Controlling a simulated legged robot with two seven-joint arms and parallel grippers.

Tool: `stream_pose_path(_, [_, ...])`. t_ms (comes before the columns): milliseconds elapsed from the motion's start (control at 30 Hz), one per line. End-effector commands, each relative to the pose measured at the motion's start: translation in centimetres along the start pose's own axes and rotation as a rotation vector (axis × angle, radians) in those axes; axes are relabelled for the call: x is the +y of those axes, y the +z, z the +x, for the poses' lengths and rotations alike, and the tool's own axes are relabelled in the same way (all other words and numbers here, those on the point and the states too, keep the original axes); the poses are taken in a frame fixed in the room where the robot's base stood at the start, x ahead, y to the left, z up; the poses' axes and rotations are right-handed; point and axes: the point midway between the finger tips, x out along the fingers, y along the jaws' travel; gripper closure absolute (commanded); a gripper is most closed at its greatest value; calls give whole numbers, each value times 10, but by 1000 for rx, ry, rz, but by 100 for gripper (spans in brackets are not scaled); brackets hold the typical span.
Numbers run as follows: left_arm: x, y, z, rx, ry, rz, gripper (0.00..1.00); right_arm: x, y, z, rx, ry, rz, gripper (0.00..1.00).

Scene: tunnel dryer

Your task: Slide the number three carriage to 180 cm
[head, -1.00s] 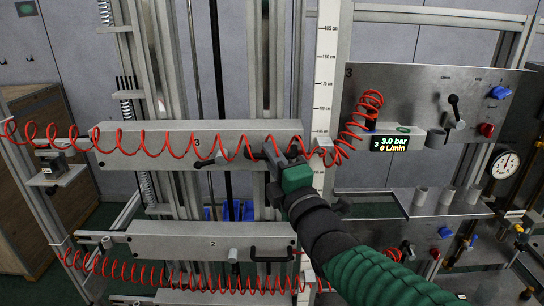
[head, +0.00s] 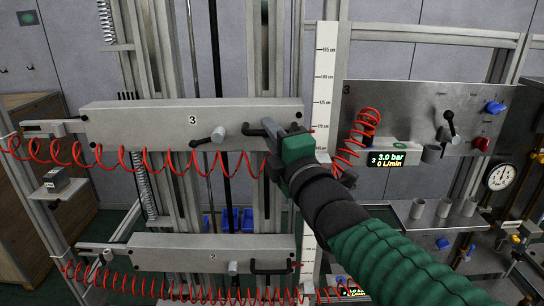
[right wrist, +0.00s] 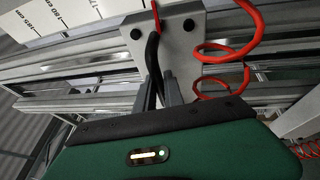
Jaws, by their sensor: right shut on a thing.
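The number three carriage (head: 140,120) is a long grey bar marked "3", lying across the vertical rails in the head view. My right gripper (head: 272,130) is shut on the black handle (head: 252,131) at its right end; the handle also shows between the fingers (right wrist: 160,98) in the right wrist view. A black lever with a grey knob (head: 217,134) sits left of the handle. The white centimetre scale (head: 323,90) stands just right of the carriage. A red pointer (right wrist: 156,16) shows by the scale in the right wrist view. The carriage sits below the 175 mark; its exact reading is unclear. My left gripper is out of view.
The number two carriage (head: 160,254) lies below. A red coiled hose (head: 110,160) hangs along carriage three and runs to the right-hand panel (head: 415,100), whose display (head: 395,159) reads 3.0 bar and 0 L/min. The rails above carriage three look clear.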

Motion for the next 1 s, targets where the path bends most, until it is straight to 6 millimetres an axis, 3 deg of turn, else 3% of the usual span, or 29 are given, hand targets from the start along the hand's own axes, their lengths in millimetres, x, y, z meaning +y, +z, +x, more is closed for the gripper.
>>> stream_pose_path(33, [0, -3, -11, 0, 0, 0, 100, 28, 1, 3, 0, 19, -3, 100])
stream_pose_path(100, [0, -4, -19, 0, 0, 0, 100, 47, 3, 6, 0, 18, -3, 100])
stream_pose_path(400, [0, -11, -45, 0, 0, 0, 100, 102, 6, 15, 1, 17, -1, 100])
stream_pose_path(600, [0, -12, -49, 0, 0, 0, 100, 112, 7, 17, 2, 16, 0, 100])
stream_pose_path(933, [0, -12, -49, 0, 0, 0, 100, 111, 6, 17, 2, 15, 0, 100])
stream_pose_path(967, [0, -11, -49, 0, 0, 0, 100, 111, 6, 17, 2, 15, 0, 85])
stream_pose_path(1000, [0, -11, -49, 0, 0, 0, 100, 110, 6, 17, 2, 14, 0, 80])
